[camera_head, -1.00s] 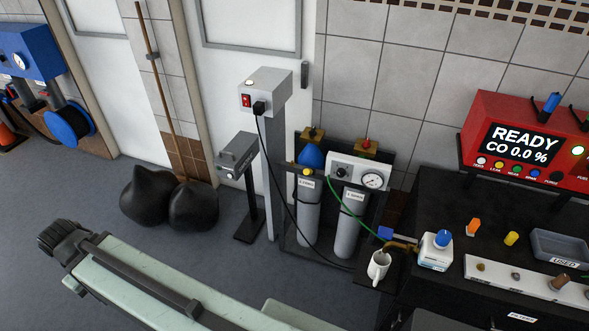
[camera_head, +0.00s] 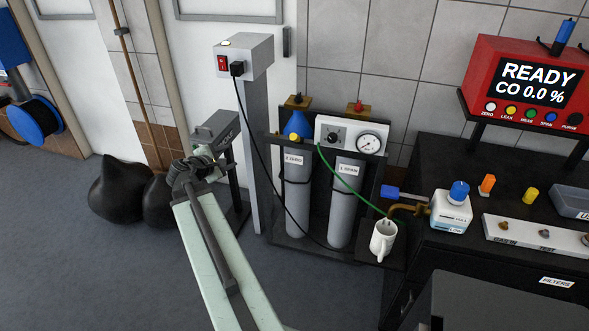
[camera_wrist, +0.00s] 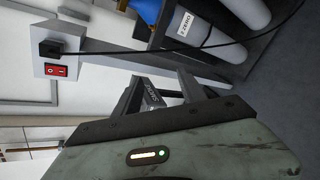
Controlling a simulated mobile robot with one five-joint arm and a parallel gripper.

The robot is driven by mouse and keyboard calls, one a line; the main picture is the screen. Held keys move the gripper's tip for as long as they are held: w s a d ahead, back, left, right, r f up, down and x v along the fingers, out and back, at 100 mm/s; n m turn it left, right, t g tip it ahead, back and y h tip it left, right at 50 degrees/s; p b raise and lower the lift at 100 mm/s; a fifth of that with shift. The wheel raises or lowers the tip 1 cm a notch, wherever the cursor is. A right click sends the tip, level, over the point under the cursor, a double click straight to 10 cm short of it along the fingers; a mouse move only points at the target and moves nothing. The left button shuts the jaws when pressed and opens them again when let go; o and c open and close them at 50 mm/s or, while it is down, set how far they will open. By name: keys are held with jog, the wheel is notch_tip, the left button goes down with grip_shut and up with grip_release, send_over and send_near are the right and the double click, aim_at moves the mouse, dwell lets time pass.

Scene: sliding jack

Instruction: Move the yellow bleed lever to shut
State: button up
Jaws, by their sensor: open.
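A small yellow part (camera_head: 293,137), possibly the bleed lever, sits at the base of the blue cone (camera_head: 298,124) above the bottle labelled ZERO (camera_head: 297,200). It is too small to tell which way it points. My gripper (camera_head: 192,163) is left of the bottles, in front of the grey box on a stand.
A grey post with a switch box (camera_head: 243,58) stands between my gripper and the bottles, its black cable (camera_head: 251,140) hanging across. A grey box (camera_head: 217,128) is behind my gripper. A white mug (camera_head: 383,240) and black bench (camera_head: 450,250) are at right. Floor is clear below my arm.

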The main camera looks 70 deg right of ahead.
aim_at(295, 139)
jog(key=s+d+f+n+g+h+b, duration=0.25)
jog(key=s+d+n+h+b, duration=0.45)
jog(key=s+d, duration=0.85)
jog(key=d, duration=0.2)
jog(key=d+y+b, duration=0.1)
jog(key=d, duration=0.1)
jog(key=d+n+t+y, duration=0.1)
jog(key=d, duration=0.2)
jog(key=shift+s, duration=0.35)
grip_shut()
jog(key=shift+f, duration=0.1)
